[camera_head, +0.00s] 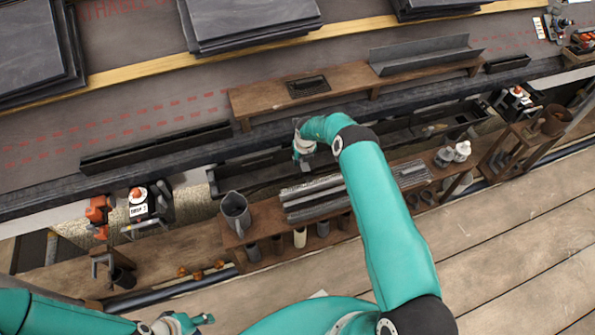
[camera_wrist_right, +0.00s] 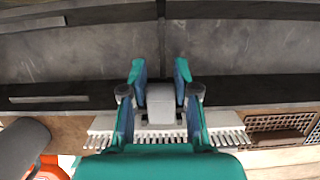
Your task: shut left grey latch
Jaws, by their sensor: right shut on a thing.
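My right gripper (camera_head: 303,152) reaches over the dark gutter (camera_head: 262,178) along the eaves in the head view. In the right wrist view its two teal fingers (camera_wrist_right: 160,85) are shut on a small pale grey block. I cannot tell for certain whether this grey block (camera_wrist_right: 160,103) is the latch. A dark upright line in the gutter wall lies just beyond the fingertips. My left gripper (camera_head: 188,323) is low at the bottom left of the head view, away from the gutter. Its jaws are too small and cut off to read.
A wooden shelf (camera_head: 265,215) below the gutter holds a grey jug (camera_head: 235,213) and grey strips (camera_head: 313,198). A raised wooden bench (camera_head: 262,98) stands on the roof. The plank floor (camera_head: 500,245) is clear.

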